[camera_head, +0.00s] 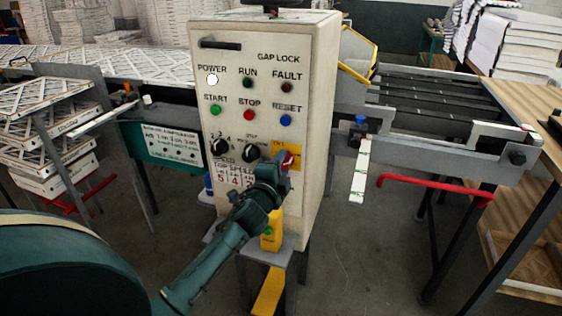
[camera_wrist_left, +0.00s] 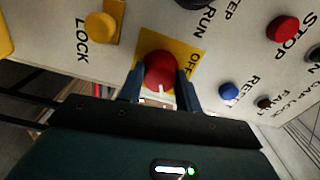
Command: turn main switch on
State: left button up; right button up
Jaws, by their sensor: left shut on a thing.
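The main switch is a red knob (camera_head: 288,161) on a yellow plate (camera_head: 298,152) low on the right of the white control panel (camera_head: 285,90). In the left wrist view the red knob (camera_wrist_left: 160,70) sits between the two fingers, with "OFF" printed on the yellow plate (camera_wrist_left: 191,60). My left gripper (camera_head: 281,160) is shut on the red knob, one finger on each side; it also shows in the left wrist view (camera_wrist_left: 160,78). The white POWER lamp (camera_head: 212,79) looks lit. The knob's exact angle is hard to tell. My right gripper is not in view.
Black knobs (camera_head: 220,147) and the START (camera_head: 215,110), STOP (camera_head: 249,115) and RESET (camera_head: 286,120) buttons are close by. A yellow box (camera_head: 271,231) with a green button is below. A red bar (camera_head: 435,186) and a conveyor (camera_head: 440,100) are at right.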

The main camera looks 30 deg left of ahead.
pick_arm(q)
jog(key=shift+r+m, duration=0.15)
jog(key=shift+m, duration=0.45)
jog(key=o, duration=1)
jog(key=b+v, duration=0.1)
jog(key=v, duration=1.2)
jog(key=shift+a, duration=0.1)
